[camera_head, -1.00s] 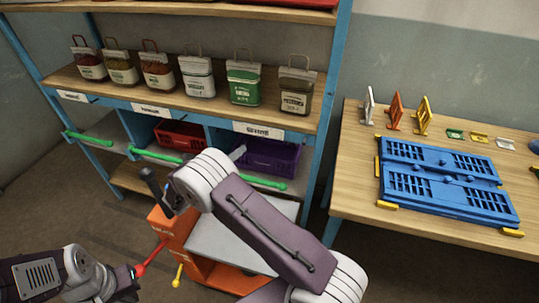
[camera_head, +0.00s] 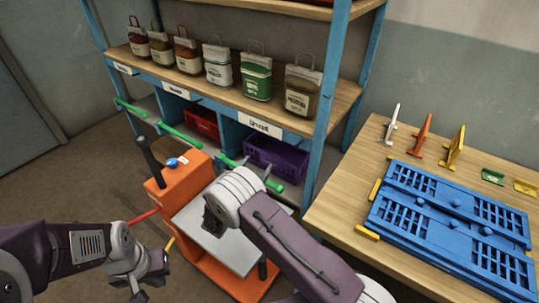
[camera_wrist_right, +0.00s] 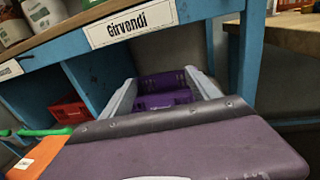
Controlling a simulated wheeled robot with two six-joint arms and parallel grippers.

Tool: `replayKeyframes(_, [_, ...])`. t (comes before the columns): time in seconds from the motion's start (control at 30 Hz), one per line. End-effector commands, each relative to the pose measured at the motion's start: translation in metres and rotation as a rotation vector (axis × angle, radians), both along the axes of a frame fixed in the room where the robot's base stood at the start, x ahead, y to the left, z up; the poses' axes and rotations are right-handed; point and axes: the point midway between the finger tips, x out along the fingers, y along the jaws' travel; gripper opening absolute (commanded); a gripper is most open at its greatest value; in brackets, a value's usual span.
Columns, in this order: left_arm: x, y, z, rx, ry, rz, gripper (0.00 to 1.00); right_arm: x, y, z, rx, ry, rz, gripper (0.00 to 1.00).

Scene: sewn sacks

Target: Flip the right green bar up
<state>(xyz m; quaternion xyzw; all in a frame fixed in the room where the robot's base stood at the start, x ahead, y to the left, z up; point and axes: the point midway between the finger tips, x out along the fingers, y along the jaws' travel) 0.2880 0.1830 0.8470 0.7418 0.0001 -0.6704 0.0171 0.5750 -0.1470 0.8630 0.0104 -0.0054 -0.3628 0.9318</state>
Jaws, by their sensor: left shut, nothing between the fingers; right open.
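The right green bar (camera_head: 250,172) runs in front of the shelf compartment with the purple crate (camera_head: 276,155) in the head view. Part of it is hidden behind my right wrist. My right gripper shows in the right wrist view (camera_wrist_right: 161,80), open and empty, its two grey fingers pointing at the purple crate. In that view a green bar end (camera_wrist_right: 45,132) shows at the left; I cannot tell which bar it is. My left gripper (camera_head: 140,288) is shut and empty, low at the left of the head view, far from the bar.
An orange cart (camera_head: 172,190) with a grey platform stands before the shelf. Two more green bars (camera_head: 180,137) lie further left. Bags (camera_head: 256,77) stand on the shelf above. A wooden table (camera_head: 345,190) with a blue panel (camera_head: 400,215) is at the right.

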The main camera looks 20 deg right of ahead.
Motion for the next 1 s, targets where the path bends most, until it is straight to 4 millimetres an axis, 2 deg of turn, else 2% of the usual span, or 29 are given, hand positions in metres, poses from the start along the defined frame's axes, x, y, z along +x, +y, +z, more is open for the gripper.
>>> replayKeyframes(0.1, [0.000,0.000,0.001,0.000,0.000,0.000,0.00,0.019,-0.020,0.000,-0.001,-0.001,-0.006,0.70])
replayKeyframes(0.3, [0.000,0.000,0.000,0.000,0.000,0.000,0.00,0.045,-0.043,0.000,0.000,0.000,-0.005,0.70])
replayKeyframes(0.43, [0.000,0.000,0.000,0.000,0.000,0.000,0.00,0.052,-0.050,0.000,-0.001,0.001,-0.002,0.70])
replayKeyframes(0.67, [0.000,0.000,0.000,0.000,0.000,0.000,0.00,0.054,-0.050,0.000,-0.001,0.002,-0.002,0.70])
replayKeyframes(0.77, [0.000,0.000,0.000,0.000,0.000,0.000,0.00,0.054,-0.050,0.000,-0.001,0.002,-0.002,0.48])
replayKeyframes(0.93, [0.000,0.000,0.000,0.000,0.000,0.000,0.00,0.053,-0.050,0.000,-0.001,0.001,-0.002,0.00])
replayKeyframes(1.0, [0.000,0.000,0.000,0.000,0.000,0.000,0.00,0.053,-0.050,0.000,-0.001,0.001,-0.002,0.00])
